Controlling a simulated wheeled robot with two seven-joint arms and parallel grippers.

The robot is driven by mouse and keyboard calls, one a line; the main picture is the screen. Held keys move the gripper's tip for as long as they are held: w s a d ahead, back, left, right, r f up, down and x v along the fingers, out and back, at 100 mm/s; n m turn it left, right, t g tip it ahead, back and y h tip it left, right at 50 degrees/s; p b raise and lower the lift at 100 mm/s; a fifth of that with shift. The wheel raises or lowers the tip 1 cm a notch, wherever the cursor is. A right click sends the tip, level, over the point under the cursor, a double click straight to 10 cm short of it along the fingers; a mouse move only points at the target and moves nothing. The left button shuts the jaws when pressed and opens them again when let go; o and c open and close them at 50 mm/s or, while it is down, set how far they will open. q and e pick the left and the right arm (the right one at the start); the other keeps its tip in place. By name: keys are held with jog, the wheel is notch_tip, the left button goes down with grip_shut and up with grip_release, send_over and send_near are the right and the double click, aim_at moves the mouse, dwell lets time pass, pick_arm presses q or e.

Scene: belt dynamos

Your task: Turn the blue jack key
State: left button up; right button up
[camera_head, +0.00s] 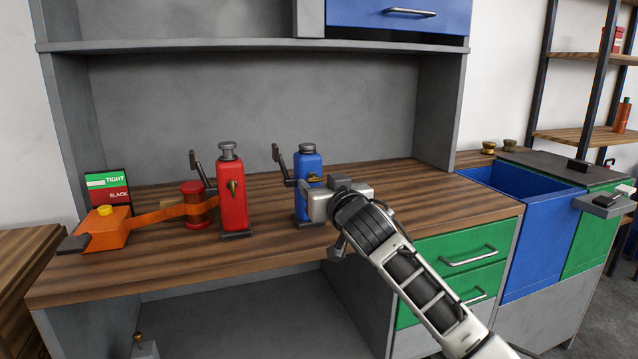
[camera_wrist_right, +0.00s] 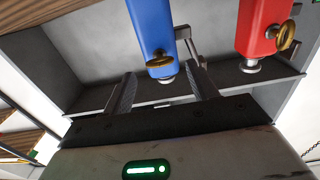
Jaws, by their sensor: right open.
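The blue jack (camera_head: 307,163) stands upright on the wooden bench top, with a dark crank lever on its left. Its brass key (camera_head: 315,179) is largely hidden behind my right gripper (camera_head: 314,193), which is at the jack's front right side. In the right wrist view, where things appear upside down, the blue jack (camera_wrist_right: 151,24) and its brass key (camera_wrist_right: 160,62) show. The key lies between the two open fingertips (camera_wrist_right: 161,72), with gaps at both sides. How far the fingers reach around it in depth I cannot tell. My left gripper is not in view.
A red jack (camera_head: 232,198) with its own brass key (camera_wrist_right: 281,35) stands left of the blue one. An orange block (camera_head: 105,232) is joined by an orange belt to a red spool (camera_head: 196,204). A tight/slack sign (camera_head: 108,190) stands behind. The bench right of my gripper is clear.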

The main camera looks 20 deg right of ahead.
aim_at(315, 179)
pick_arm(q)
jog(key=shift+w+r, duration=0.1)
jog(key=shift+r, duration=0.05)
pick_arm(e)
jog(key=shift+w, duration=1.2)
jog(key=c, duration=1)
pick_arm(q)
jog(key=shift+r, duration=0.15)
